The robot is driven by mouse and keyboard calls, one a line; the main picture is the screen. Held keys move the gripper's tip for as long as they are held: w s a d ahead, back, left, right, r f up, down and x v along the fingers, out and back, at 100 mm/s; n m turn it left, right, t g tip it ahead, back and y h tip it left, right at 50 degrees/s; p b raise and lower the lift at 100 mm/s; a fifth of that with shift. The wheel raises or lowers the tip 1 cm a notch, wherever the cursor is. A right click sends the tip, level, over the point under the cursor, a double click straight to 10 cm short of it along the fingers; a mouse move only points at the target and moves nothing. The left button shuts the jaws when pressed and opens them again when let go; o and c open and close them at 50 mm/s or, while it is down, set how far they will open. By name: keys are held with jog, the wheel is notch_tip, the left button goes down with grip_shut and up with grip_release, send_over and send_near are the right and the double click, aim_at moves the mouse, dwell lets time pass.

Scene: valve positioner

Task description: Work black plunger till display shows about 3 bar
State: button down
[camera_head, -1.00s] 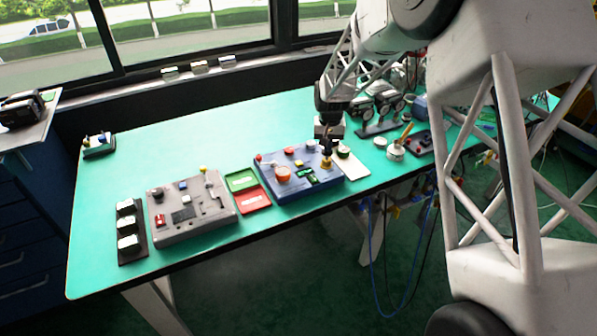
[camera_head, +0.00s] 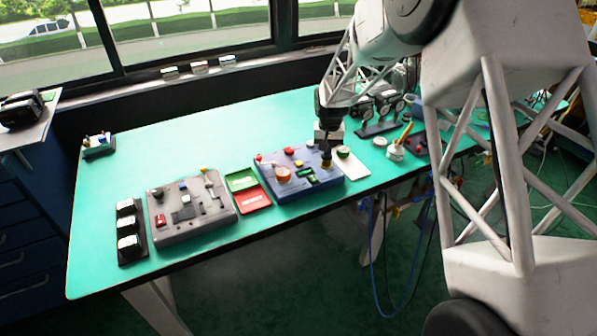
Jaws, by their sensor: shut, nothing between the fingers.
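The blue box (camera_head: 277,189) stands on the table with an orange round knob (camera_head: 283,174), small green parts (camera_head: 306,174) and other small controls on top. My gripper (camera_head: 327,162) points down at the right end of this box, its fingers shut with nothing between them. The fingertips are at or just above a small yellowish part there, which they mostly cover. I cannot make out a black plunger for sure; it may be hidden under my fingers. No display reading is legible at this size.
A grey control box (camera_head: 192,209) stands to the left, with green and red trays (camera_head: 252,198) between the boxes. A white plate (camera_head: 353,168) with a round button lies just right of my gripper. Several gauges and tools stand behind at the right.

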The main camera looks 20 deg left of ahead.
jog(key=shift+r, duration=1.65)
jog(key=shift+f, duration=0.2)
jog(key=shift+f, duration=1.5)
jog(key=shift+r, duration=1.7)
